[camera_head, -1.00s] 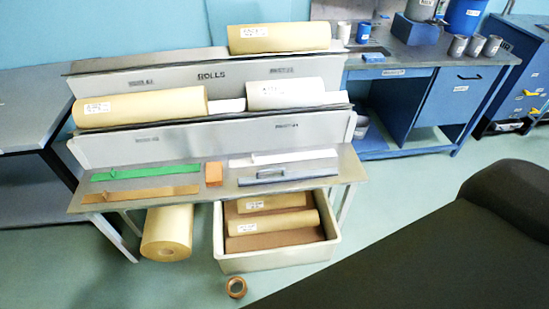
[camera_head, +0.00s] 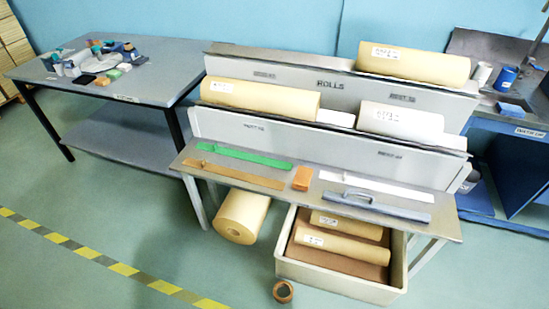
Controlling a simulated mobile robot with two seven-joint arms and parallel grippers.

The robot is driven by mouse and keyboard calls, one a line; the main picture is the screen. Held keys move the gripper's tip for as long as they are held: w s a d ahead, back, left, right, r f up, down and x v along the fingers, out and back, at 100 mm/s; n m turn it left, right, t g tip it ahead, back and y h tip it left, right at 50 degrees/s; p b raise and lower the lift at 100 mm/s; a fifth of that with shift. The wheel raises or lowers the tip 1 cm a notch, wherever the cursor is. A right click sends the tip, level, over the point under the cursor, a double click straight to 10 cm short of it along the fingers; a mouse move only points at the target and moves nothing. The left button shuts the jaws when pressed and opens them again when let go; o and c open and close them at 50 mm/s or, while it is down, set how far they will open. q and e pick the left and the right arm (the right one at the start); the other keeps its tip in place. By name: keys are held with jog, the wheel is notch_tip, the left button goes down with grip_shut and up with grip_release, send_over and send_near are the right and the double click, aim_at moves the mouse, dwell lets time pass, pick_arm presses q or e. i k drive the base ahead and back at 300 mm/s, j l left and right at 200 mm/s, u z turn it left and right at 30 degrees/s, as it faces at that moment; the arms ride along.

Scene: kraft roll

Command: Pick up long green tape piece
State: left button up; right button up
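The long green tape piece (camera_head: 244,156) lies flat on the front shelf of the grey roll rack (camera_head: 320,199), at its left side. It has a small raised bit near its left end. A long brown strip (camera_head: 234,175) lies just in front of it, apart and roughly parallel. Neither of my grippers shows in the head view.
An orange block (camera_head: 302,178), a white strip (camera_head: 376,186) and a grey handled bar (camera_head: 373,205) share the shelf. Below are a crate of rolls (camera_head: 340,283), a kraft roll (camera_head: 241,217) and a tape ring (camera_head: 283,291). A cluttered table (camera_head: 150,91) stands left; floor in front-left is clear.

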aim_at(276, 163)
jog(key=i+j+z, duration=0.3)
jog(key=i+j, duration=0.15)
jog(key=j, duration=0.25)
jog(key=i+j+z, duration=0.15)
jog(key=j, duration=0.2)
jog(key=i+j+z, duration=0.15)
jog(key=j, duration=0.25)
jog(key=i+j+z, duration=0.15)
jog(key=j, duration=0.25)
jog(key=i+j+z, duration=0.15)
jog(key=j, duration=0.3)
jog(key=i+j+z, duration=0.15)
jog(key=j, duration=0.3)
